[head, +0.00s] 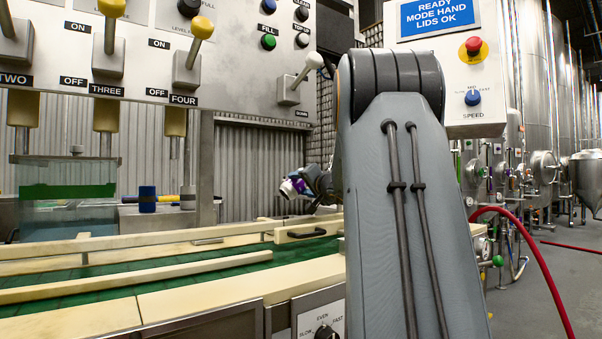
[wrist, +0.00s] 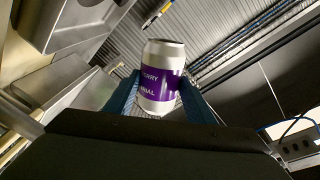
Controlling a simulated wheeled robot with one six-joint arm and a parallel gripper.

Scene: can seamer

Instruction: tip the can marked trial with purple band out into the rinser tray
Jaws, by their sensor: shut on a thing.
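The white can with a purple band (wrist: 161,88) is between the two blue fingers of my gripper (wrist: 160,104) in the wrist view. The lower lettering on its band ends in "IAL"; the rest is partly hidden. In the head view the can (head: 289,189) is small and clearly tilted, a pale end towards the lower left, held in the air above the far side of the conveyor. My gripper (head: 308,183) is shut on it, partly hidden behind my arm. I cannot make out a rinser tray for certain.
A conveyor with cream rails (head: 180,265) and a green belt runs below. A black-handled cream gate (head: 308,232) lies under the can. A lever panel (head: 150,50) hangs above. A red hose (head: 540,265) curves at right.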

